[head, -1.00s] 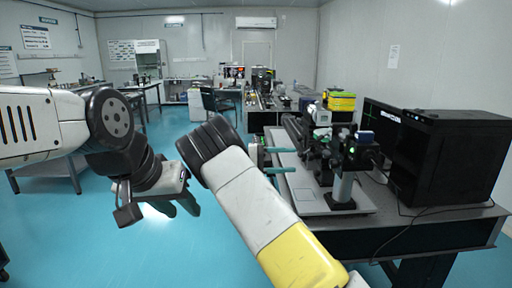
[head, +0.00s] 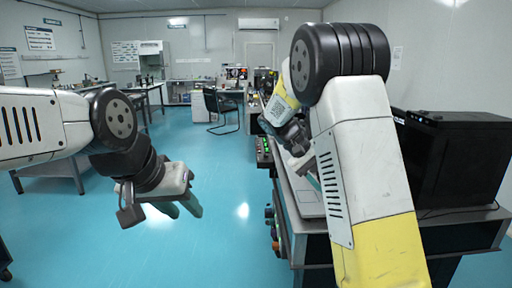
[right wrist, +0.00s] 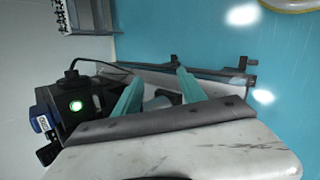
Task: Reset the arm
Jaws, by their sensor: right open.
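My right arm (head: 365,160) is raised and bent, filling the right middle of the head view. Its forearm points down over the near bench, and its gripper is mostly hidden behind the arm. In the right wrist view my right gripper (right wrist: 159,82) has its two teal fingers apart with nothing between them. My left gripper (head: 180,208) hangs over the blue floor at the left, fingers apart and empty.
The near optical bench (head: 305,195) stands under my right arm. A black box-shaped unit (head: 460,160) sits on it at right. A black device with a green light (right wrist: 75,105) is close to my right gripper. A chair (head: 222,110) stands behind; the middle floor is clear.

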